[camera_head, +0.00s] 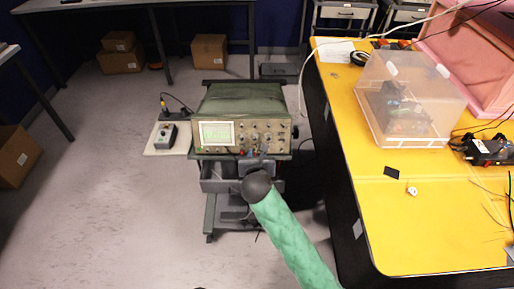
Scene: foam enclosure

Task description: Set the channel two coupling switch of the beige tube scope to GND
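The beige tube scope (241,118) stands on a cart in the middle of the view. Its front panel faces me, with a pale screen (216,133) at the left and several small knobs and switches to the right. The coupling switch of channel two is too small to make out. My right arm, in a green sleeve, reaches up from the bottom right. My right gripper (262,156) is at the lower edge of the front panel, right of the screen. Its fingers are small and dark here, so I cannot tell their opening or contact. My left gripper is not in view.
A yellow table (440,235) with a clear plastic box (408,100) stands close on the right. A small side shelf (160,143) left of the scope holds a dark device (166,134). Cardboard boxes (209,50) lie at the back.

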